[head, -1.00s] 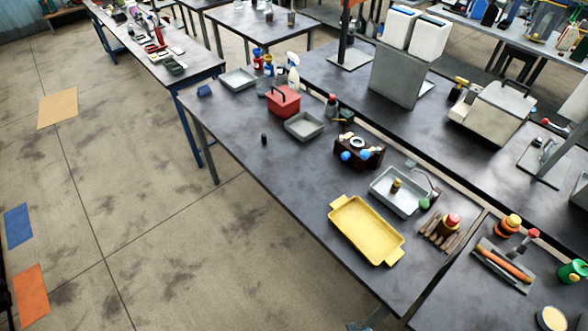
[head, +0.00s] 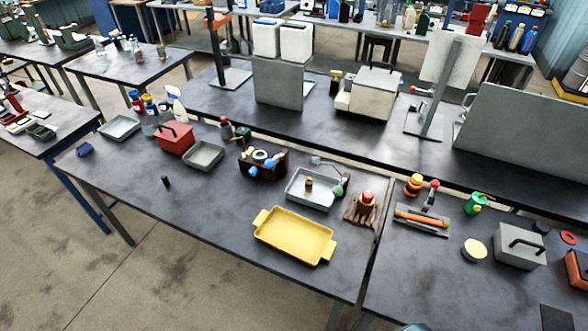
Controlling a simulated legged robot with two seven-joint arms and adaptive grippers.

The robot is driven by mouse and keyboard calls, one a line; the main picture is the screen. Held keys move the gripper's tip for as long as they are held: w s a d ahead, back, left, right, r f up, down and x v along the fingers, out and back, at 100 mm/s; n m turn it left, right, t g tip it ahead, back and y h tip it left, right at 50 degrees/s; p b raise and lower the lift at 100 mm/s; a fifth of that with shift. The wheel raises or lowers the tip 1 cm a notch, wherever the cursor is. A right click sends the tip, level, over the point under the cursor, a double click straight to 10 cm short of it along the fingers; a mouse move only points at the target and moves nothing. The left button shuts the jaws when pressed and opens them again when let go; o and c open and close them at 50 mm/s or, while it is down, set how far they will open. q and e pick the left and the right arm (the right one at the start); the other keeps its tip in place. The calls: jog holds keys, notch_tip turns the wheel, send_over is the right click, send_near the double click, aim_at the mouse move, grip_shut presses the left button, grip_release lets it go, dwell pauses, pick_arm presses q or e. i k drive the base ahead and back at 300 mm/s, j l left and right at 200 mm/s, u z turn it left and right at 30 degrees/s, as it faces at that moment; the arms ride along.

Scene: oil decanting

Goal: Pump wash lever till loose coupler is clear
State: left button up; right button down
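A grey wash tray (head: 293,197) stands on the near dark table, behind the yellow tray. A small brass-coloured piece with a dark top (head: 309,183), which looks like the loose coupler, stands upright inside it. A thin bent metal pipe or lever (head: 325,162) rises at the tray's back right. A green knob (head: 338,191) sits by the tray's right edge and looks like part of the wash lever. Whether the coupler is dirty is too small to tell. Neither of my grippers is in view.
A yellow tray (head: 294,236) lies in front of the wash tray. A red-topped piece on a brown rack (head: 362,209) stands to its right. A dark fixture with blue knobs (head: 263,165) stands to its left. The table's left front is mostly clear.

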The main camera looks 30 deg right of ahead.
aim_at(337, 190)
jog(key=i+j+z, duration=0.75)
jog(key=i+j, duration=0.05)
jog(key=j, duration=0.05)
